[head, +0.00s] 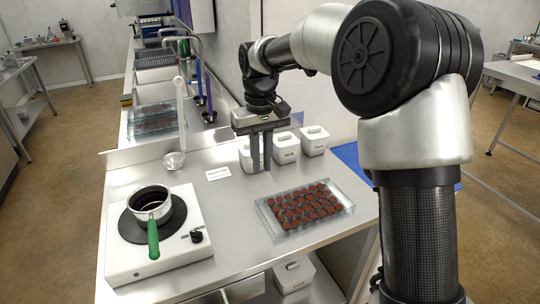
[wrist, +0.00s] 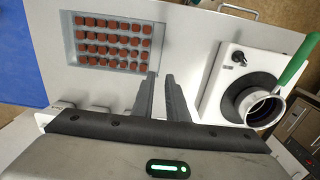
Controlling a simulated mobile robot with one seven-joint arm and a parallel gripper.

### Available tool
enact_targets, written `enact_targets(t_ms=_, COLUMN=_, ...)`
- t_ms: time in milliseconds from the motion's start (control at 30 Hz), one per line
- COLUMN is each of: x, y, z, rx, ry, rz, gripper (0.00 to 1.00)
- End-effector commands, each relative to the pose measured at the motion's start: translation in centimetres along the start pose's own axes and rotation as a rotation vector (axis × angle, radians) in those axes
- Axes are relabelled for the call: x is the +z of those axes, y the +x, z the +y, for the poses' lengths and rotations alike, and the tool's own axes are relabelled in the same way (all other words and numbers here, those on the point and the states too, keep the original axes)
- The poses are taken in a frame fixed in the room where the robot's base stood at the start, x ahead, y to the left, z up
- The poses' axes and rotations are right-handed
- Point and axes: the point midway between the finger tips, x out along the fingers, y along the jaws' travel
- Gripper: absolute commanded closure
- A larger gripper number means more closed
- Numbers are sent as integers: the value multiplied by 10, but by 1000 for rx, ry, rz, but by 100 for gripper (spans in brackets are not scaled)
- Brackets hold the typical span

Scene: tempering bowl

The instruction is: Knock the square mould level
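A clear mould (head: 305,208) with rows of square brown-filled cavities lies flat on the steel worktop, right of centre in the head view. It also shows at the top left of the wrist view (wrist: 68,50). My gripper (head: 261,170) hangs fingers-down above the worktop, behind and to the left of this mould and apart from it. In the wrist view, my gripper's two fingers (wrist: 161,76) have a narrow gap with nothing between them. A second clear mould (head: 155,120) with dark contents lies farther back on the left.
A white hotplate (head: 160,264) with a green-handled pan (head: 150,203) stands front left. White lidded tubs (head: 314,140) stand behind my gripper. The worktop between hotplate and mould is clear.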

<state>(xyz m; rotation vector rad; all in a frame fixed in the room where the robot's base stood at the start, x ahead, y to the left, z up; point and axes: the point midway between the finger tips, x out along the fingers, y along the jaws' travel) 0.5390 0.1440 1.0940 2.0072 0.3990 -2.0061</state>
Motion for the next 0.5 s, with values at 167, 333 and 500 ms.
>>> enact_targets(t_ms=167, x=-1, y=14, z=0, rx=-1, ry=-1, rz=-3, gripper=87)
enact_targets(t_ms=333, x=0, y=44, z=0, rx=-1, ry=-2, rz=-5, gripper=87)
enact_targets(t_ms=500, x=0, y=78, z=0, rx=-2, ry=-1, rz=-5, gripper=87)
